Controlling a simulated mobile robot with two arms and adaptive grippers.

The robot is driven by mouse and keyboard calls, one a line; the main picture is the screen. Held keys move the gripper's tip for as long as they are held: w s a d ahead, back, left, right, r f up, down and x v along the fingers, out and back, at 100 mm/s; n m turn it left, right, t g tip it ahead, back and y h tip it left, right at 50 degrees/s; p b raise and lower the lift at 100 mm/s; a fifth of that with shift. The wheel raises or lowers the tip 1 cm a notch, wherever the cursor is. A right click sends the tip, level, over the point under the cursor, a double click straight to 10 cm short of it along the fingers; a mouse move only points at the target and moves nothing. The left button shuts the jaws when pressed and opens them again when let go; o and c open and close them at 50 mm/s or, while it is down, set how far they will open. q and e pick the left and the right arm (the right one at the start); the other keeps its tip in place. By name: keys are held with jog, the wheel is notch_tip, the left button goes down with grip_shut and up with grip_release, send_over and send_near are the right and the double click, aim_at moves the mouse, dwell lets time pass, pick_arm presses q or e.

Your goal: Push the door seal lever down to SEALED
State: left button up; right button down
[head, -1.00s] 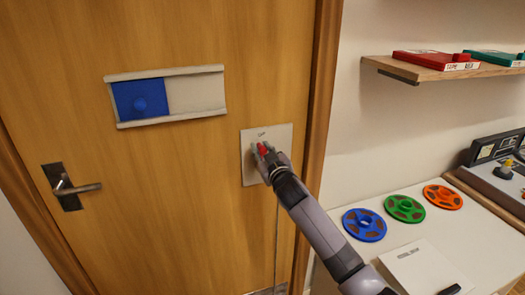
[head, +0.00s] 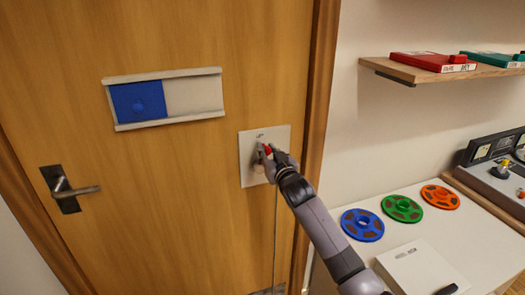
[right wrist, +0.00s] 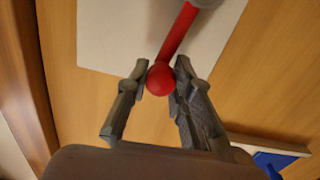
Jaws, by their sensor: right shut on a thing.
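The door seal lever is a red lever with a round red knob (right wrist: 160,78), set on a pale square plate (head: 281,136) on the right side of the wooden door. In the head view a bit of the red lever (head: 267,149) shows by my right gripper (head: 268,156). In the right wrist view the two fingers of my right gripper (right wrist: 161,72) are closed on either side of the knob. The lever's shaft runs from the knob to a grey pivot. The small label on the plate is too small to read. My left gripper is not in view.
A blue sliding panel (head: 138,102) in a pale frame and a metal door handle (head: 70,191) are on the door. To the right, a white table holds blue, green and orange reels (head: 362,225). A wooden shelf (head: 430,75) juts out above it.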

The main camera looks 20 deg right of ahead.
jog(key=d+f+m+b, duration=0.4)
jog(key=d+f+m, duration=0.3)
jog(key=m, duration=0.8)
jog(key=shift+d+f+b, duration=0.15)
jog(key=shift+f+b, duration=0.15)
jog(key=shift+f, duration=0.3)
jog(key=shift+w, duration=0.1)
jog(key=c, duration=1.4)
grip_release()
jog(key=s, duration=1.2)
jog(key=shift+d, duration=0.25)
